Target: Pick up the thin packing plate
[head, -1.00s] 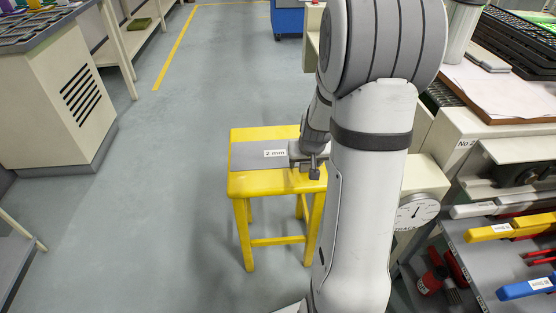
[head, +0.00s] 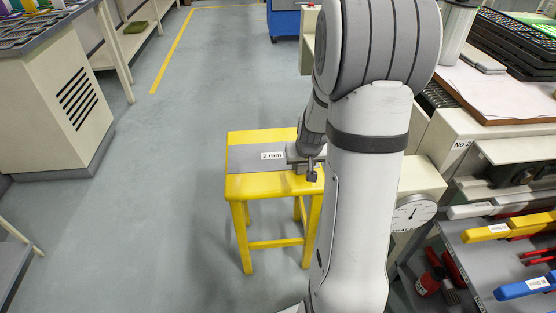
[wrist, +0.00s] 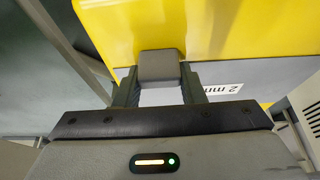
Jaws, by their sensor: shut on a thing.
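The thin packing plate (head: 243,159) is a flat grey sheet with a white "2 mm" label, lying across the top of a yellow stool (head: 262,188). My gripper (head: 310,170) is at the plate's right end, low over the stool and shut on the plate. In the wrist view the plate (wrist: 270,75) shows grey against the yellow seat, with part of its label in sight. The gripper (wrist: 160,80) shows there with a grey block at its tip. The exact contact is hidden, and I cannot tell whether the plate is clear of the seat.
A bench with a round dial gauge (head: 414,214) stands close on the right, beside a rack with yellow and blue tools (head: 497,231). A beige cabinet (head: 60,110) stands at the left. The grey floor (head: 165,200) left of the stool is clear.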

